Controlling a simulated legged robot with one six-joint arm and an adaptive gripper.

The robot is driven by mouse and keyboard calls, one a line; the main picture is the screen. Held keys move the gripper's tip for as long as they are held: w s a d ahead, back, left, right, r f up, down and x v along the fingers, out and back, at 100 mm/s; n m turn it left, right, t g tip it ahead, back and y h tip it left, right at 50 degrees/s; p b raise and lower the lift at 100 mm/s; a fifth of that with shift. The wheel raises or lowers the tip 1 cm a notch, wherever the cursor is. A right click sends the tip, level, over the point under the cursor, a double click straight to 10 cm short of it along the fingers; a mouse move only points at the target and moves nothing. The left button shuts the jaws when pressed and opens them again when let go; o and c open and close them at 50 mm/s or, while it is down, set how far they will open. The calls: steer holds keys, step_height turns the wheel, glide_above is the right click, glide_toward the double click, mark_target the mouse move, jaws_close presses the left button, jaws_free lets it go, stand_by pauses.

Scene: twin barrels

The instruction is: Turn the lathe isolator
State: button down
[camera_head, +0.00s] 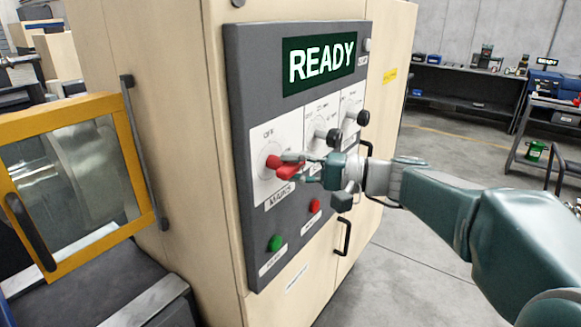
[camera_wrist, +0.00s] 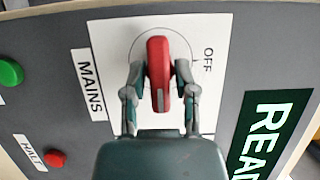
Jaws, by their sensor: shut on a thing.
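The lathe isolator is a red handle (camera_head: 274,162) on a white plate marked MAINS, at the left of the grey control panel (camera_head: 242,80). It also shows in the wrist view (camera_wrist: 159,62). The OFF mark (camera_wrist: 209,60) is at one side of its dial; the handle lies crosswise to the line from MAINS to OFF. My gripper (camera_head: 294,168) is shut on the handle, one finger on each side; it also shows in the wrist view (camera_wrist: 160,84). My gripper hides part of the plate, and no other position mark is readable.
The panel display (camera_head: 320,64) reads READY. Two black knobs (camera_head: 333,138) (camera_head: 363,118) sit right of the handle. A green button (camera_head: 275,243) and a red button (camera_head: 315,206) are below. A yellow-framed door (camera_head: 62,116) stands at the left. The floor at right is open.

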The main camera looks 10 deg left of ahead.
steer(key=shift+w+d+f, duration=0.1)
steer(key=shift+w+f, duration=0.05)
steer(key=shift+f, duration=0.1)
steer(key=c, duration=0.6)
jaws_free()
steer(key=shift+d+r, duration=0.1)
steer(key=shift+d, duration=0.4)
steer(key=d, duration=1.1)
